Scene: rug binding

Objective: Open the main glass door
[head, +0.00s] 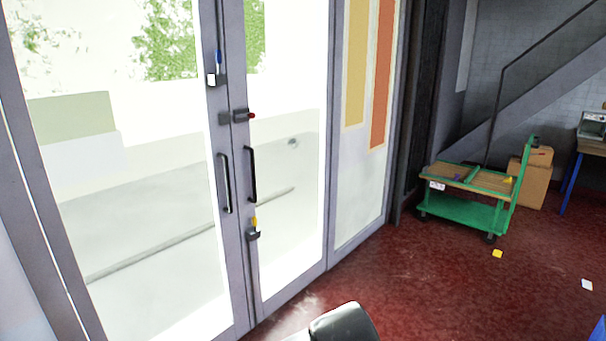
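The main glass door (232,250) is a double door with grey frames, and its two leaves look shut. Two black vertical handles, a left one (226,183) and a right one (250,174), sit on the meeting frames. A lock with a red knob (250,115) is above the handles. A small latch with a blue tip (218,60) is higher up, and one with a yellow tip (254,229) is lower down. A dark and light rounded part, probably mine, shows at the bottom edge. My gripper's fingers cannot be made out.
A green cart (462,212) stands at the right on the red floor (420,285), with cardboard boxes (530,180) behind it. A yellow item (497,253) and a white item (587,284) lie on the floor. A stair rail rises at the back right. Floor before the doors looks mostly clear.

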